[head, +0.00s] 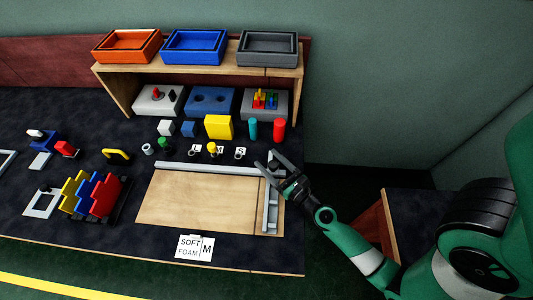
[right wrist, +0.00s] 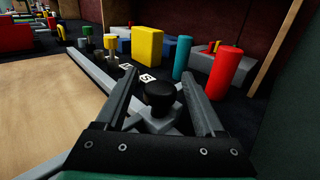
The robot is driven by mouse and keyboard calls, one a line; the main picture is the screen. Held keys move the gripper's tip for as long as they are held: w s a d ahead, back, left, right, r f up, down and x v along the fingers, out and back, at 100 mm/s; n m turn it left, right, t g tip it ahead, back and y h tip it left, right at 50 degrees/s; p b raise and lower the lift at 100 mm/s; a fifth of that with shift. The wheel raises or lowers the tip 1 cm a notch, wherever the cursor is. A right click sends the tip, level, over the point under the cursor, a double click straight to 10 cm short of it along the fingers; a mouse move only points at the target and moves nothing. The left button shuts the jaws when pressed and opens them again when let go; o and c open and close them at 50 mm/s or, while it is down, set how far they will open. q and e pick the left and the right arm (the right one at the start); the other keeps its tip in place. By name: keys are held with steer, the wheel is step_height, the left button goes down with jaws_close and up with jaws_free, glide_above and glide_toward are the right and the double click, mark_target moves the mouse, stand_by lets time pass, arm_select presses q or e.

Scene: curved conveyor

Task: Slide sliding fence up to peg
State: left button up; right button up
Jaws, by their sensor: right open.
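The sliding fence (head: 271,215) is a grey bar at the right end of the wooden board (head: 200,200), square to a long grey rail (head: 210,169) along the board's back edge. A black knob (right wrist: 160,95) stands on a light grey base in the right wrist view. My right gripper (head: 272,167) is open at the fence's far end; its fingers (right wrist: 159,75) lie on either side of the knob. Behind the rail stand a yellow-topped peg (head: 212,147) and a green peg (head: 164,143), near small L, M and S labels. My left gripper is out of view.
A card (head: 194,248) reading "SOFT FOAM M" lies at the front. A red cylinder (head: 280,129), teal cylinder (head: 252,129) and yellow block (head: 218,127) stand behind the rail, before a shelf (head: 299,90) with trays. The board's top is clear.

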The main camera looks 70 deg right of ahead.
steer(key=shift+x, duration=0.8)
jaws_close()
stand_by(0.9)
